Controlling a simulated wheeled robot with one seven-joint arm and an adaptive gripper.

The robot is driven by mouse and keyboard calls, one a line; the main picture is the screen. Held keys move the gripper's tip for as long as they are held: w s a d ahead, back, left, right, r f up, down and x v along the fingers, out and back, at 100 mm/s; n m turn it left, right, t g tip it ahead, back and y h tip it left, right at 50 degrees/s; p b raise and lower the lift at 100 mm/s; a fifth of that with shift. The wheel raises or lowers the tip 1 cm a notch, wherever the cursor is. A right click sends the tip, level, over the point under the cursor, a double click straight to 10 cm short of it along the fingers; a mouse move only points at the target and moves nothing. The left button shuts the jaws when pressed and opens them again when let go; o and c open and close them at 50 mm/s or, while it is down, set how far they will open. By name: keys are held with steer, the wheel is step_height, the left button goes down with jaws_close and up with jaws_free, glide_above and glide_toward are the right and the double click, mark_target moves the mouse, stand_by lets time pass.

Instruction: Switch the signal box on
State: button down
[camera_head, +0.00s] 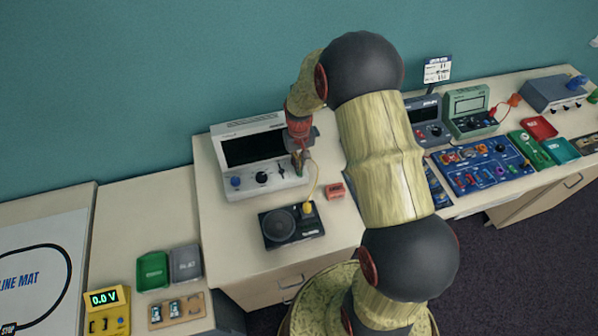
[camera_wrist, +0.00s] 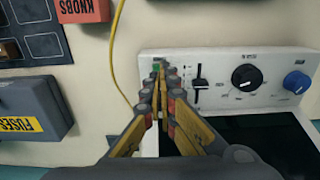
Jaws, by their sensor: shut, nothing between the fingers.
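The white box with a dark screen, which looks like the signal box (camera_head: 248,187), stands on the bench against the wall. Its front panel (camera_wrist: 221,97) has a slider (camera_wrist: 199,83), a black knob (camera_wrist: 245,77) and a blue knob (camera_wrist: 296,82). The screen is dark. My gripper (camera_head: 298,172) is at the panel's right end in the head view. In the wrist view my gripper (camera_wrist: 158,66) is shut and empty, its tips over the panel end beside the slider. A small green patch shows at the tips; they hide what lies beneath, and contact cannot be told.
A black speaker unit (camera_head: 281,226) with a yellow cable stands in front, a red knobs box (camera_head: 335,191) beside it. The cable (camera_wrist: 118,35) runs close to my fingers. A grey fuses box (camera_wrist: 60,100) lies left in the wrist view. Instruments (camera_head: 468,110) fill the right bench.

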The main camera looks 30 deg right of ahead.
steer(key=shift+f+b, duration=0.6)
steer(key=shift+f, duration=0.4)
stand_by(0.9)
steer(key=shift+r, duration=0.15)
step_height(320, 180, up, 10)
steer(key=p, duration=0.6)
stand_by(0.6)
steer(key=s+a+r+t+b, duration=0.2)
steer(key=s+r+b, duration=0.3)
steer(key=s, duration=0.3)
steer(key=s+a+r+n+t+b, duration=0.1)
steer(key=s+a+r+b, duration=0.4)
steer(key=s, duration=0.3)
steer(key=s+a+r+n+t+b, duration=0.1)
steer(key=s+a+r+b, duration=0.3)
steer(key=s, duration=0.4)
steer(key=shift+s+r+t+b, duration=0.15)
steer(key=shift+r+t+b, duration=0.25)
steer(key=shift+t+b, duration=0.3)
